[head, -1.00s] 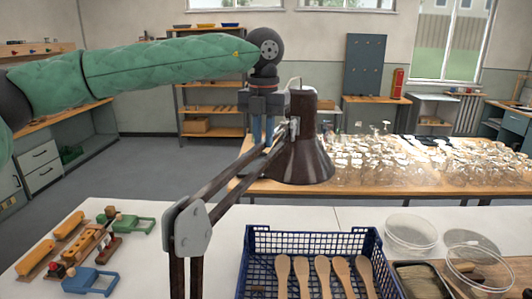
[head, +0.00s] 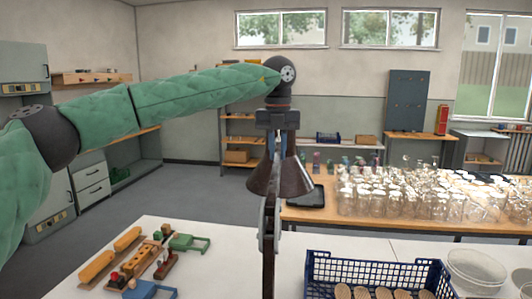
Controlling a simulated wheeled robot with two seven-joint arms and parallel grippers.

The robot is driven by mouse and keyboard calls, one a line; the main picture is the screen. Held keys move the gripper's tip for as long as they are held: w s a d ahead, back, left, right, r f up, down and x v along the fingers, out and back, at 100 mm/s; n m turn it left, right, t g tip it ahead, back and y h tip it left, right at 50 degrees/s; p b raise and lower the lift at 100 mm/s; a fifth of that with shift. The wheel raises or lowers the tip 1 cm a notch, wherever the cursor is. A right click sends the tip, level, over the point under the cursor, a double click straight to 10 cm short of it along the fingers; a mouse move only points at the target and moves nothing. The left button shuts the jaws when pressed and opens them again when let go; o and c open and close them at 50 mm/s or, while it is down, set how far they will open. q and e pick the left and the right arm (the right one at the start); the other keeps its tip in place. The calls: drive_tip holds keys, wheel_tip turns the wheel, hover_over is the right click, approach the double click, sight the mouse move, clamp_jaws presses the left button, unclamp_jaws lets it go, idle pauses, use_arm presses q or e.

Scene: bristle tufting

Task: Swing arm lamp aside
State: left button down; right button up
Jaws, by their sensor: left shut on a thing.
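The arm lamp has a dark brown conical shade (head: 293,181) and a jointed arm (head: 268,235) that rises from the bottom of the head view. The arm now shows nearly edge-on, with a grey joint plate along it. My left gripper (head: 277,150) points down from the green-sleeved arm and is shut on the lamp at the upper end of its arm, just in front of the shade. The exact grip is partly hidden. The shade hangs above the far edge of the white table. My right gripper is not in view.
Clamps and yellow-handled tools (head: 128,238) lie at the left. A wooden table with many glasses (head: 420,190) stands behind.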

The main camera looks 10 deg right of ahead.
use_arm(q)
drive_tip(key=shift+a, duration=0.2)
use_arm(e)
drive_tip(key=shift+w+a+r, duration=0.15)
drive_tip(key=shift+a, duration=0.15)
use_arm(q)
drive_tip(key=c, duration=1.4)
unclamp_jaws()
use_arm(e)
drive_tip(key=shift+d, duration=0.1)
